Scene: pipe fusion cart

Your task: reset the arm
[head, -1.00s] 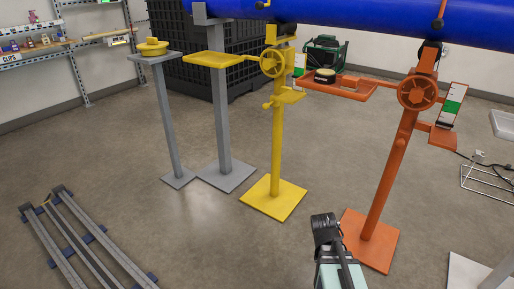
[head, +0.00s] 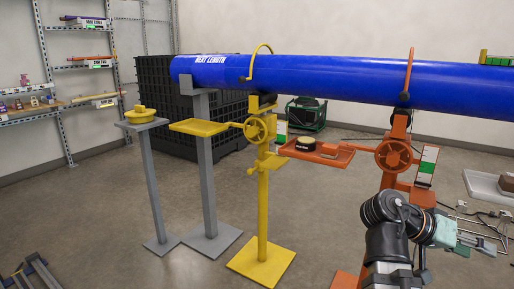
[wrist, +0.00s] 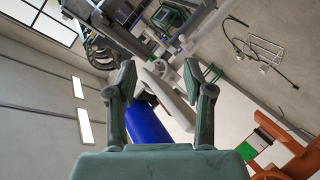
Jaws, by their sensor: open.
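My gripper (head: 474,240) is at the lower right in the head view, in front of the orange stand (head: 393,156) and pointing right. My dark arm bends up to it from the bottom edge. In the wrist view, the two fingers of my gripper (wrist: 162,78) stand wide apart with nothing held between them. The wrist view is tilted, and the blue pipe (wrist: 148,135) shows beyond the fingers.
The blue pipe (head: 320,80) spans the back above grey, yellow (head: 262,213) and orange stands. A round black-and-tan item (head: 306,144) lies on the orange tray. A pale tray (head: 485,187) and wire rack stand right. Shelves (head: 65,100) are left.

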